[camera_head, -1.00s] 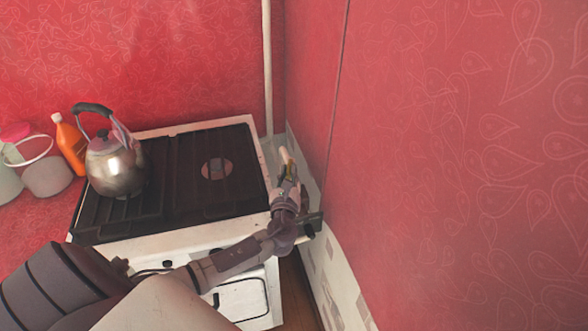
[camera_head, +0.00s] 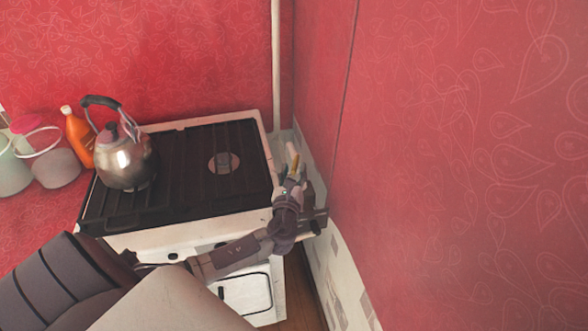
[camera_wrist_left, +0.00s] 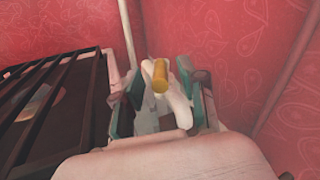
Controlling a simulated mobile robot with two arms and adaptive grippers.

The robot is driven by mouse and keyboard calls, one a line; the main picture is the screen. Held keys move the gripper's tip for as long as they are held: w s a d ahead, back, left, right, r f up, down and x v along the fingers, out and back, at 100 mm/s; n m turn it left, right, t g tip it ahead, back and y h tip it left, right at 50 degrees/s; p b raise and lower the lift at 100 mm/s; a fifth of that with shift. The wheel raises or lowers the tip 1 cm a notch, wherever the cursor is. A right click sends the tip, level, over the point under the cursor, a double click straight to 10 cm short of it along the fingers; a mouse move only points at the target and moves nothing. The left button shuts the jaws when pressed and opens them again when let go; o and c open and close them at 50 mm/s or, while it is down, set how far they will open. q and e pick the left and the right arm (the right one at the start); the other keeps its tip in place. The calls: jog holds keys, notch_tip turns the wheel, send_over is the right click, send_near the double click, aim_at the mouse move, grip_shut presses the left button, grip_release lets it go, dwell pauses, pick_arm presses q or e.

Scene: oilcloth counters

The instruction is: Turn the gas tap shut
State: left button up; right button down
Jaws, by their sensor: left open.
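The gas tap shows a yellow handle (camera_wrist_left: 160,76) on a pale fitting in the left wrist view. In the head view the yellow handle (camera_head: 295,164) is a small spot beside the stove's right side, near the wall corner. My left gripper (camera_head: 291,178) reaches into the narrow gap between stove and right wall. In the wrist view the left gripper (camera_wrist_left: 160,100) is open, with one teal-lined finger on each side of the handle. I cannot tell whether either finger touches it. The lower part of the tap is partly hidden. My right gripper is not in view.
The white stove (camera_head: 160,238) with a dark grate stands left of the gripper, and a metal kettle (camera_head: 126,163) sits on it. A pale vertical pipe (camera_head: 276,70) runs up the corner. The red right wall (camera_head: 450,150) is close. An orange bottle (camera_head: 77,140) stands left.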

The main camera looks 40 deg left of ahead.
pick_arm(q)
jog(key=v, duration=1.1)
jog(key=shift+a, duration=0.1)
